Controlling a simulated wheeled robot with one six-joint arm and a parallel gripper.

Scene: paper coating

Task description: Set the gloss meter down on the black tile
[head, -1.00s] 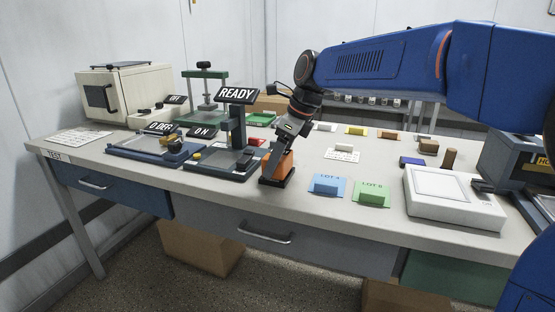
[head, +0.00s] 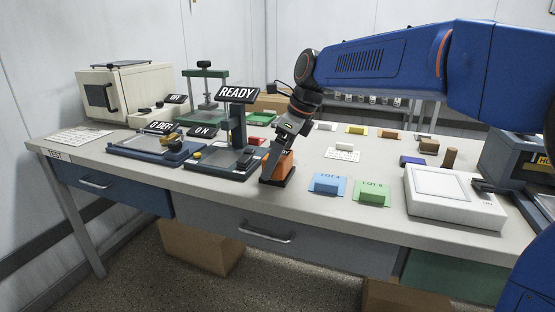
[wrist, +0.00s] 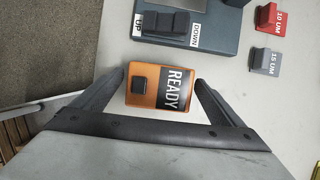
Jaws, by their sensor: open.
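The gloss meter (head: 285,164) is an orange box standing upright near the table's front edge, with a dark base under it that looks like the black tile (head: 287,182). In the wrist view the meter (wrist: 146,99) shows its top, with a black button and a READY label. My gripper (wrist: 161,77) is open, with one finger on each side of the meter and small gaps showing. In the head view my gripper (head: 277,160) covers part of the meter. The tile cannot be made out in the wrist view, so the exact contact is unclear.
Left of the meter stands a dark-blue device with a READY sign (head: 237,95). Right of it are a blue LOT card (head: 327,187), a green LOT card (head: 372,193) and a white device (head: 450,212). Red (wrist: 269,18) and grey (wrist: 265,60) blocks lie nearby.

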